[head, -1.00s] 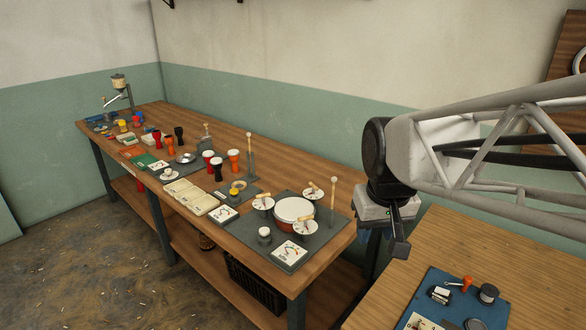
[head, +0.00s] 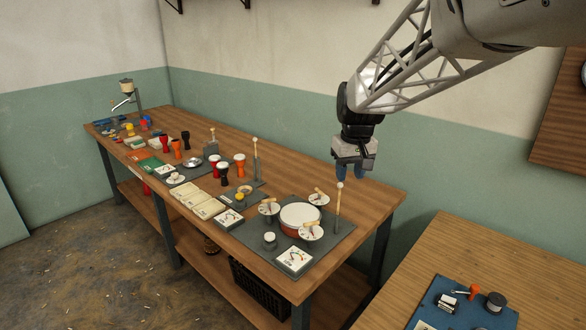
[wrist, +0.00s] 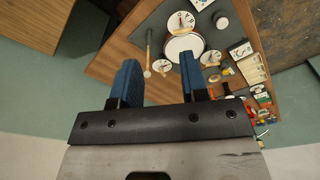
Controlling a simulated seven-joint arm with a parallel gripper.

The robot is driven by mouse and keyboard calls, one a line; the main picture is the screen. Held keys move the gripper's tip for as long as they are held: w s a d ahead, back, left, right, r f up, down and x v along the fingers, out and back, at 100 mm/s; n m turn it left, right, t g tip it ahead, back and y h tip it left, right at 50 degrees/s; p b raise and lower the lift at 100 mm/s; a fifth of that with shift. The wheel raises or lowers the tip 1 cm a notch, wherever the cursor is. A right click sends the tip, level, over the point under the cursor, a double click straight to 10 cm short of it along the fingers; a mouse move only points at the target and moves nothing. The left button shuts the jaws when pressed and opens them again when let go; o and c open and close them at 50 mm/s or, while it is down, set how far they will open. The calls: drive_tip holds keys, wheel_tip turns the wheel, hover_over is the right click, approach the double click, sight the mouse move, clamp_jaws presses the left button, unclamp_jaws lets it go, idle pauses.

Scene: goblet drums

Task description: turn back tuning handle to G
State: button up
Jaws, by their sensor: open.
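Three white dials with wooden handles stand around a red drum with a white head (head: 300,215) on a grey mat (head: 335,240) at the bench's near end. One dial (head: 268,208) is left of the drum, one (head: 319,198) behind it and one (head: 311,232) in front. Their letters are too small to read, so I cannot tell which one bears G. My gripper (head: 354,174) is open and empty, above and behind the drum near the bench's back edge. In the wrist view its blue fingers (wrist: 160,82) stand apart, with the drum (wrist: 184,47) beyond them.
A stick with a pale ball top (head: 339,205) stands upright below my gripper. A meter card (head: 294,259) and a small white-topped knob (head: 270,239) sit at the mat's front. Small goblet drums (head: 222,170) stand further left. A second table (head: 450,250) is at the right.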

drive_tip(key=w+f+n, duration=0.1)
drive_tip(key=w+f, duration=0.3)
drive_tip(key=w, duration=0.5)
drive_tip(key=w+f, duration=0.3)
drive_tip(key=w, duration=0.6)
drive_tip(key=n+g, duration=0.2)
hover_over(320, 192)
drive_tip(key=w, duration=0.1)
drive_tip(key=shift+y, duration=0.3)
drive_tip(key=f, duration=1.2)
drive_tip(key=shift+d+f, duration=0.1)
drive_tip(key=shift+d, duration=0.15)
drive_tip(key=shift+w+f, duration=0.1)
drive_tip(key=shift+w, duration=0.1)
drive_tip(key=shift+f, duration=0.1)
drive_tip(key=shift+s+a+f, duration=0.1)
drive_tip(key=shift+f, duration=1.8)
drive_tip(key=shift+s+a+f, duration=0.1)
drive_tip(key=shift+f, duration=1.8)
clamp_jaws()
